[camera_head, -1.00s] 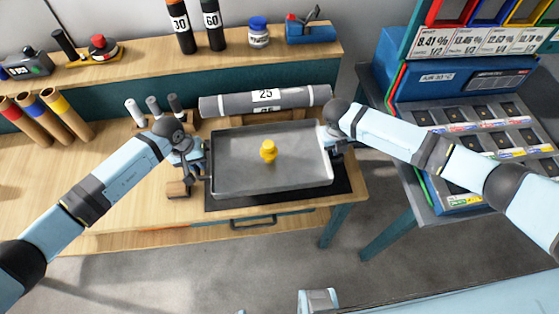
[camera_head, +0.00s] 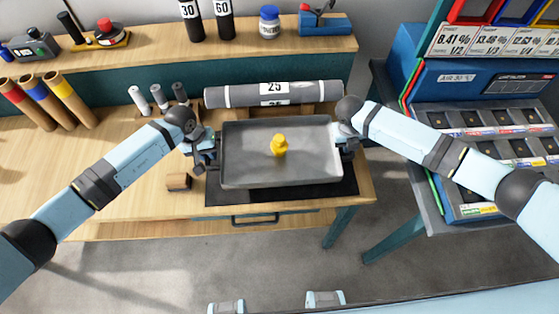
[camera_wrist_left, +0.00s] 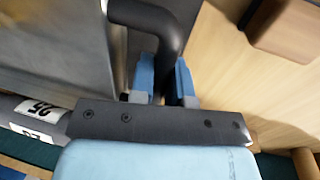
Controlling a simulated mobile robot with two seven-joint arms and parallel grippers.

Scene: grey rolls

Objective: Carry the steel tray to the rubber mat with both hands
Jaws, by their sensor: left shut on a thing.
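The steel tray (camera_head: 240,172) is grey and shallow, and it looks level over the black rubber mat (camera_head: 345,190). The mat shows along the front and right of the tray; a gap beneath is hard to judge. A yellow object (camera_head: 279,145) stands upright near the tray's middle. My left gripper (camera_head: 208,150) is shut on the dark handle at the tray's left end. In the left wrist view the blue fingers (camera_wrist_left: 162,82) straddle that handle (camera_wrist_left: 150,18). My right gripper (camera_head: 346,143) is at the tray's right end and moves with it; its fingers are mostly hidden.
A grey roll (camera_head: 228,96) marked 25 lies just behind the tray. Small rolls (camera_head: 160,98) stand behind my left wrist. A blue machine (camera_head: 462,85) stands at the right. The bench front-left is clear.

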